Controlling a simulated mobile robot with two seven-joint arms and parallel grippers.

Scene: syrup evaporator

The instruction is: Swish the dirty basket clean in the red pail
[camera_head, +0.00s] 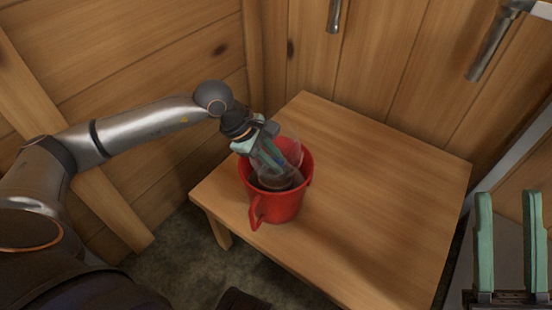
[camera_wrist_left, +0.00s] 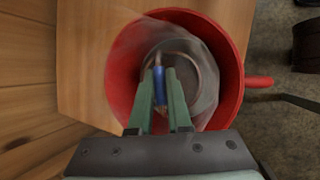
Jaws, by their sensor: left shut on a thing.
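The red pail (camera_head: 273,206) stands on the wooden table, with its handle toward the front. The basket (camera_head: 291,152), a see-through, greyish round thing, is inside the pail's mouth with part of it above the rim. My left gripper (camera_head: 272,166) reaches down into the pail and is shut on the basket. In the left wrist view the basket (camera_wrist_left: 203,75) lies within the red pail (camera_wrist_left: 122,68), and a blue part (camera_wrist_left: 158,82) shows between the green fingers. Dirt on the basket cannot be made out. My right gripper (camera_head: 510,245) is open and empty at the right edge.
The wooden table (camera_head: 385,190) is bare to the right of and behind the pail. Wooden walls (camera_head: 150,50) close in at the left and back. Metal handles (camera_head: 490,50) hang at the upper right. The floor (camera_head: 170,250) shows at the lower left.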

